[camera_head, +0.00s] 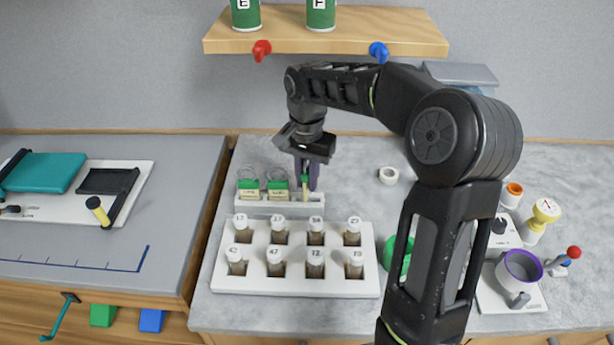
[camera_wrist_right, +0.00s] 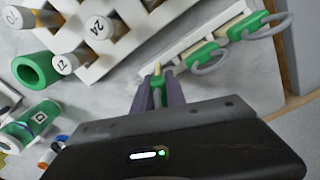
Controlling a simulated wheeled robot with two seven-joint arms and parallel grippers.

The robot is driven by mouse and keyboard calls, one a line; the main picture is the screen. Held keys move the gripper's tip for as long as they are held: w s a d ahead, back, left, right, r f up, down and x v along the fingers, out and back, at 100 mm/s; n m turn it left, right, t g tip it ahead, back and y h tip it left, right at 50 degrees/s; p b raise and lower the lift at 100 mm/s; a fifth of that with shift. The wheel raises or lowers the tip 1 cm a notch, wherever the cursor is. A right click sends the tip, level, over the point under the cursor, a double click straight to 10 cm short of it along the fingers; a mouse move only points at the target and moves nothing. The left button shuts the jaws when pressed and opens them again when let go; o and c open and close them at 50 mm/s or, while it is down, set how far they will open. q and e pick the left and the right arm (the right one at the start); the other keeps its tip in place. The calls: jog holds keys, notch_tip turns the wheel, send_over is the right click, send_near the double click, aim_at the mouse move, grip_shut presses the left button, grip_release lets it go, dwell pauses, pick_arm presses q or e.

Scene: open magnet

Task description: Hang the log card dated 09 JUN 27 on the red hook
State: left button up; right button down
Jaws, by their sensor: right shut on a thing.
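The red hook (camera_head: 261,50) sticks out under the left part of the wooden shelf and is empty. Log cards with green tops and wire rings stand in a white rack (camera_head: 266,207): a left card (camera_head: 248,191) and a middle card (camera_head: 278,189). Their dates are too small to read. My right gripper (camera_head: 307,182) points down at the rack's right end, shut on a third green-topped card (camera_head: 305,193). In the wrist view its fingers (camera_wrist_right: 158,92) close around the green top (camera_wrist_right: 157,80); the ring is hidden. My left gripper is not in view.
A blue hook (camera_head: 378,52) sits under the shelf (camera_head: 330,40) at the right, beside my right arm. A white rack of capped vials (camera_head: 296,285) stands in front of the card rack. A tape roll (camera_head: 388,176) lies to the right.

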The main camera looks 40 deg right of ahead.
jog(key=shift+f+b, duration=0.4)
jog(key=shift+f, duration=0.1)
jog(key=c, duration=1.4)
grip_release()
jog(key=shift+o, duration=0.2)
jog(key=shift+r, duration=0.1)
